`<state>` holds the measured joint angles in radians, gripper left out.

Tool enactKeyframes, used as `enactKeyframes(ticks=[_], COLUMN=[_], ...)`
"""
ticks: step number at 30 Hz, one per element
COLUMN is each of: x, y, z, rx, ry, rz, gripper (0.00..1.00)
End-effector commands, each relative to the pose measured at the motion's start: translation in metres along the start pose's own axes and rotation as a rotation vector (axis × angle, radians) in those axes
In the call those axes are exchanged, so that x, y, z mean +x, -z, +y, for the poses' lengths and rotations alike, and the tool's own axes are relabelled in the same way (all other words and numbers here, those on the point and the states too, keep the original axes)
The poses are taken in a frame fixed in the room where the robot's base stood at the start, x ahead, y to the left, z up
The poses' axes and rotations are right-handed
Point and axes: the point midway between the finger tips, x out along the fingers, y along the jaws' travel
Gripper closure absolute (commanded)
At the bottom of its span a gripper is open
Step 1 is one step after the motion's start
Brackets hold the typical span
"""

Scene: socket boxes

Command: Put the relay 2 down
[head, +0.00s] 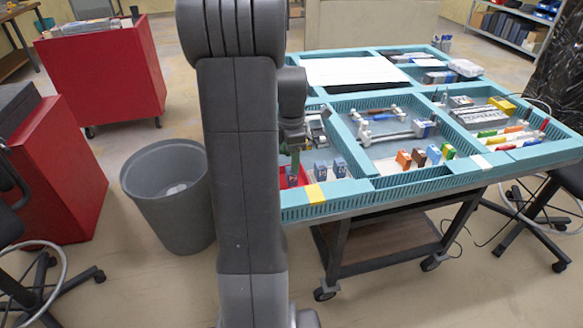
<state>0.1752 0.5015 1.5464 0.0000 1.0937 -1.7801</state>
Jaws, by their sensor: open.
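My gripper (293,150) hangs over the near left compartment of the teal-edged table, partly hidden behind my own arm. Its jaws are open, low over a small red area (303,178) at the compartment's near edge. A narrow green piece shows just below the gripper; I cannot tell if it touches the fingers. Two small blue-grey blocks (320,168) and (340,166) stand upright in a row just right of the gripper. They may be relays, but labels are too small to read, so I cannot tell which is relay 2.
The teal divider walls (352,142) split the table into compartments. A grey bin (168,195) and red cabinets (105,75) stand left.

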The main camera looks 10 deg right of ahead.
Motion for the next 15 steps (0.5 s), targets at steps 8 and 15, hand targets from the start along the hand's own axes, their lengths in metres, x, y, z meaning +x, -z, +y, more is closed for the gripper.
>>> enactKeyframes(ticks=[8, 15], x=[-0.052, -0.065], y=[0.000, 0.000], z=[0.001, 0.000], rx=[0.000, 0.000], ry=[-0.003, 0.000], rz=[-0.001, 0.000], gripper=[0.44, 0.44])
